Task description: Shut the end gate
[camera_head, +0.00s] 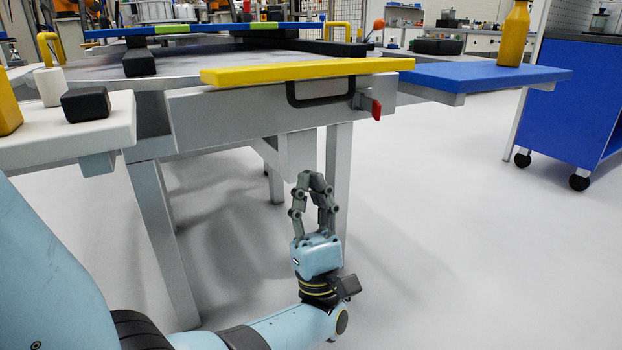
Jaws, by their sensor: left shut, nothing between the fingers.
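The end gate (235,112) is a grey panel at the near end of the grey table. A yellow bar (300,71) runs along its top. A black handle (322,101) is on its front face, and a red-tipped latch (375,108) is at its right end. I cannot tell whether the gate is fully closed. My left gripper (314,176) is below the gate, pointing up, with its fingertips together and nothing between them. It appears apart from the handle. My right gripper is not in view.
A white side shelf (118,125) with a black block (86,104) is at the left. A blue side shelf (480,77) with a yellow bottle (514,35) is at the right. Table legs (165,240) stand behind my left arm.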

